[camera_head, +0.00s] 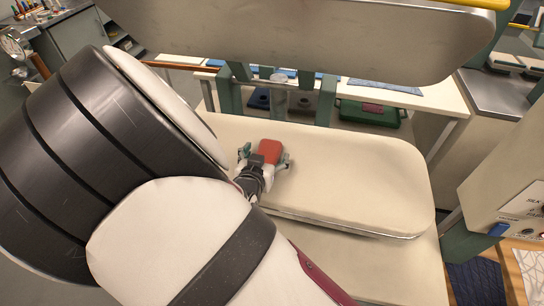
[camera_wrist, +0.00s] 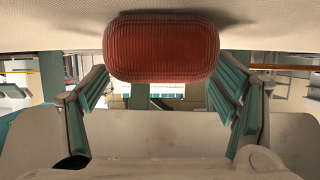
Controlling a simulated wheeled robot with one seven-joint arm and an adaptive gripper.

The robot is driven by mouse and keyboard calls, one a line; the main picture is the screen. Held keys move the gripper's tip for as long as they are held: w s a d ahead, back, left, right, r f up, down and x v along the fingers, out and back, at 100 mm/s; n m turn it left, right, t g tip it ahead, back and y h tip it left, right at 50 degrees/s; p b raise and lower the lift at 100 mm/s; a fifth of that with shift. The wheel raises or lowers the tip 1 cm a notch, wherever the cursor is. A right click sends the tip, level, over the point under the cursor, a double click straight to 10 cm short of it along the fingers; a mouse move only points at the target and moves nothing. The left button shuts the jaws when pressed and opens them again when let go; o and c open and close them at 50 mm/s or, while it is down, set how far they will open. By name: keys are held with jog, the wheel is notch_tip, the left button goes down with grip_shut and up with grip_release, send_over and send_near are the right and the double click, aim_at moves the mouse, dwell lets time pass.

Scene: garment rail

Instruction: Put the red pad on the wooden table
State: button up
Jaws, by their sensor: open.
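The red pad (camera_head: 270,149) rests on the cream padded board of a press. In the wrist view the pad (camera_wrist: 161,47) is a ribbed red block with rounded ends, lying against the cream surface at the top of the picture. My gripper (camera_head: 265,158) is open at the pad, with one finger on each side. In the wrist view my gripper (camera_wrist: 163,85) shows gaps between the fingers and the pad's ends. A wood-coloured surface (camera_head: 511,287) at the lower right edge may be the wooden table; only part of it shows.
The cream board (camera_head: 365,180) has free room right of the pad. The press's upper plate (camera_head: 300,40) hangs above and behind it. A control box (camera_head: 510,200) stands at the right.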

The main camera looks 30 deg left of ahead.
jog(key=shift+b+x, duration=0.4)
jog(key=shift+x, duration=0.55)
jog(key=shift+s, duration=0.15)
jog(key=shift+c, duration=0.2)
jog(key=c, duration=1.4)
jog(key=shift+r, duration=0.1)
